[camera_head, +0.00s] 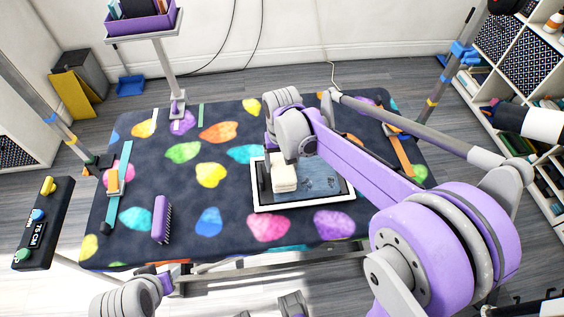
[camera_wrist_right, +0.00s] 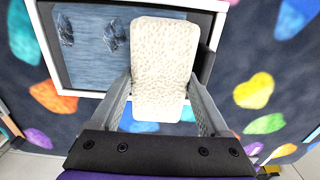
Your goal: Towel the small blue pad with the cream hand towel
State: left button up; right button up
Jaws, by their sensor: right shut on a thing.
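The cream hand towel (camera_head: 284,178) is a folded, textured block between the fingers of my right gripper (camera_head: 275,168). In the right wrist view, the towel (camera_wrist_right: 163,70) stands between the two fingers of that gripper (camera_wrist_right: 163,100), which is shut on it. The blue pad (camera_head: 322,184) lies in a white-framed tray on the patterned table. It also shows in the right wrist view (camera_wrist_right: 88,50), with two dark patches on it. The towel is over the pad's left part; I cannot tell whether they touch. My left gripper (camera_head: 168,284) is low at the table's front edge, its fingers unclear.
The table's dark, colour-spotted cover (camera_head: 185,207) is mostly clear on the left. A purple brush (camera_head: 161,220) and a teal strip (camera_head: 120,190) with an orange piece lie there. An orange strip (camera_head: 399,155) lies at right. Grey poles rise at both sides.

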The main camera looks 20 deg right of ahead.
jog(key=shift+f+b, duration=0.6)
jog(key=shift+f, duration=0.35)
jog(key=shift+d, duration=0.1)
jog(key=d, duration=0.2)
jog(key=s+d, duration=0.1)
jog(key=d, duration=0.3)
jog(key=shift+s+d, duration=0.25)
jog(key=shift+s, duration=0.05)
jog(key=shift+s+d, duration=0.25)
jog(key=shift+d, duration=0.85)
jog(key=shift+s+d, duration=0.3)
jog(key=shift+d, duration=0.75)
jog(key=shift+s+d, duration=0.25)
jog(key=shift+d, duration=0.85)
jog(key=shift+w+a, duration=0.25)
jog(key=shift+a, duration=0.85)
jog(key=shift+w+a, duration=0.3)
jog(key=shift+a, duration=0.8)
jog(key=shift+w+a, duration=0.25)
jog(key=shift+a, duration=0.85)
